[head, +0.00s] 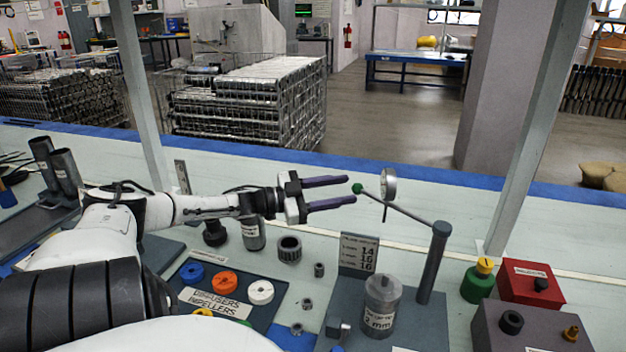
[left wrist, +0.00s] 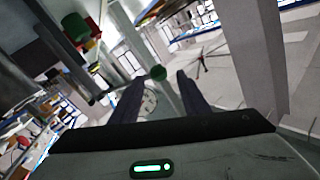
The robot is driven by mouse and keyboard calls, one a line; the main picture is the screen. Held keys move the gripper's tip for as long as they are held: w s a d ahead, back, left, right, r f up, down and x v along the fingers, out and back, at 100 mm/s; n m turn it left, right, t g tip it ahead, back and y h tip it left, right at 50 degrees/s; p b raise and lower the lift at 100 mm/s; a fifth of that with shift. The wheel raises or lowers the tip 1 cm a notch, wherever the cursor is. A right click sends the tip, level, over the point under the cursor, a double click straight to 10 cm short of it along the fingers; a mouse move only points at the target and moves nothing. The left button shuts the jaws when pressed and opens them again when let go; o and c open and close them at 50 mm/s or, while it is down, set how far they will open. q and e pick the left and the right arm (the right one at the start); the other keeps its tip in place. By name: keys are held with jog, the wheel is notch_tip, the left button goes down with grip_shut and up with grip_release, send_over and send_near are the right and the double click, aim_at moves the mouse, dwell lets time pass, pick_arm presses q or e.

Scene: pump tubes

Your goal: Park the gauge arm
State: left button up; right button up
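The gauge arm (head: 408,213) is a thin rod running up and left from the top of a dark grey post (head: 434,262). My right gripper is not in view.
Below the arm, a grey cylinder (head: 381,305) stands on a dark base plate (head: 420,327) beside a numbered sign (head: 358,254). A tray (head: 190,272) of coloured rings lies left. A green-and-yellow part (head: 479,281) and red box (head: 529,282) stand right of the post.

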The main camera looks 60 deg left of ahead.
pick_arm(q)
jog(key=p+v, duration=0.3)
jog(key=v, duration=0.4)
jog(key=shift+s+r, duration=0.2)
jog(key=shift+s, duration=0.1)
jog(key=shift+a, duration=0.15)
